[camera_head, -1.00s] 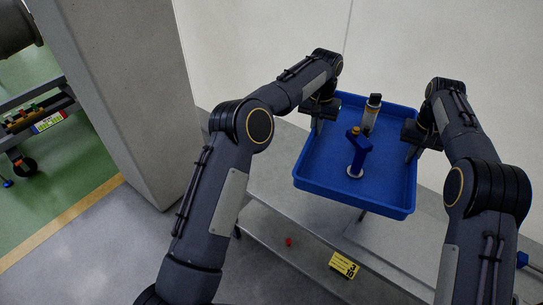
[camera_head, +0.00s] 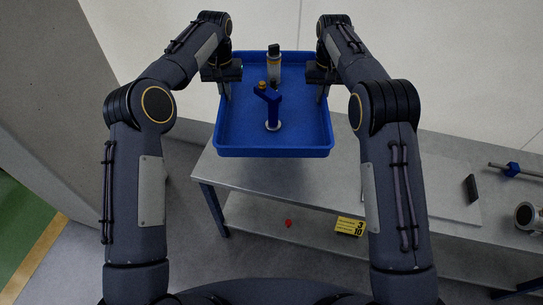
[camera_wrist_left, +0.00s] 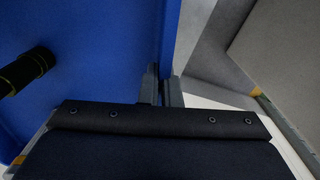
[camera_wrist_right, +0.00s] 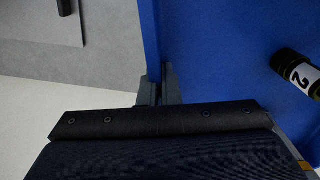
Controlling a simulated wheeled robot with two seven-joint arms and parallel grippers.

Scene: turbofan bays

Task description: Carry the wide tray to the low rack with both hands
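The wide blue tray (camera_head: 238,128) is level between my arms in the head view. My left gripper (camera_head: 226,92) is shut on its left side wall, and the left wrist view shows the fingers (camera_wrist_left: 161,88) on that wall. My right gripper (camera_head: 321,92) is shut on its right side wall, as the right wrist view shows (camera_wrist_right: 156,88). A dark-capped bottle (camera_head: 274,66) and a blue tool with an orange top (camera_head: 270,101) stand upright in the tray. Whether the tray touches the bench behind it cannot be told. I cannot identify the low rack for certain.
A grey bench (camera_head: 260,180) with a lower shelf (camera_head: 255,213) spans the middle and right. A blue-fitted rod (camera_head: 513,169) and a cylinder (camera_head: 524,214) lie at right. A grey pillar (camera_head: 50,100) stands left.

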